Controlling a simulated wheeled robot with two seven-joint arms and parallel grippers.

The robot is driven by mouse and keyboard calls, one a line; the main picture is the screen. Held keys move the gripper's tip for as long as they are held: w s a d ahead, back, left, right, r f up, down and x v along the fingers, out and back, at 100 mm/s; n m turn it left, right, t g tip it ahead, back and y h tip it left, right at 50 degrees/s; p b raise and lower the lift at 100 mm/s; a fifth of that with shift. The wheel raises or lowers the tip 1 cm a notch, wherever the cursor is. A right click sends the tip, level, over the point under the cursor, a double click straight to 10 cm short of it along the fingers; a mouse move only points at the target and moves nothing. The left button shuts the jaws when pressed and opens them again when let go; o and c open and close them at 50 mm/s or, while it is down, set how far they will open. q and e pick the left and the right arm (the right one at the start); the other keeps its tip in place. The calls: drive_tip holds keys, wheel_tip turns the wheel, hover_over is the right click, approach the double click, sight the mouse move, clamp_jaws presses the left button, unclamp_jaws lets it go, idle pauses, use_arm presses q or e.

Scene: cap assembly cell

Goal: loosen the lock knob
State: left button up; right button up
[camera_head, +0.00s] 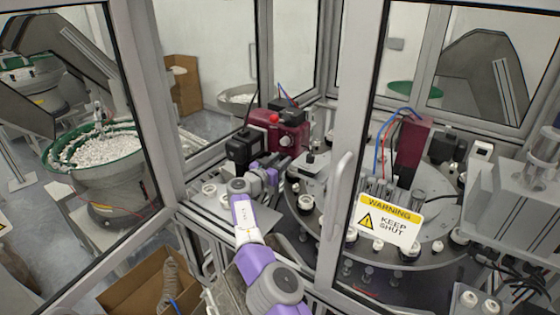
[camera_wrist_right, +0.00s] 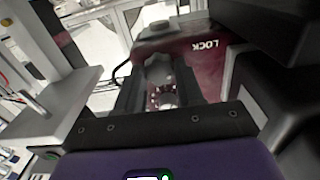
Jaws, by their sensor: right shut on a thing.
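The lock knob (camera_wrist_right: 161,72) is a small silvery knob on the front of a dark red block (camera_wrist_right: 205,62) marked LOCK, which reads upside down in the right wrist view. The red block (camera_head: 288,128) also shows in the head view, at the back of the cell. My right gripper (camera_wrist_right: 166,92) is shut on the knob, one dark finger on each side of it. In the head view my right gripper (camera_head: 284,160) is small and reaches up to the block's front; its fingers partly hide the knob there. My left gripper is out of view.
A round indexing table (camera_head: 335,246) with white caps around its rim stands right of my right arm. A black unit (camera_head: 243,150) sits left of the red block. A frame post (camera_head: 345,150) rises close by.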

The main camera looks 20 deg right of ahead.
drive_tip(key=n, duration=0.4)
drive_tip(key=shift+r+n+p, duration=0.1)
drive_tip(key=shift+n+p, duration=0.2)
drive_tip(key=shift+p, duration=0.1)
drive_tip(key=n+p, duration=0.1)
drive_tip(key=n, duration=0.2)
drive_tip(key=shift+n, duration=0.4)
drive_tip(key=n+p, duration=0.1)
drive_tip(key=n, duration=0.3)
drive_tip(key=n+p, duration=0.1)
drive_tip(key=n, duration=0.3)
drive_tip(key=shift+n, duration=0.3)
drive_tip(key=shift+p, duration=0.3)
drive_tip(key=o, duration=1)
drive_tip(key=shift+o, duration=0.2)
drive_tip(key=shift+a, duration=0.15)
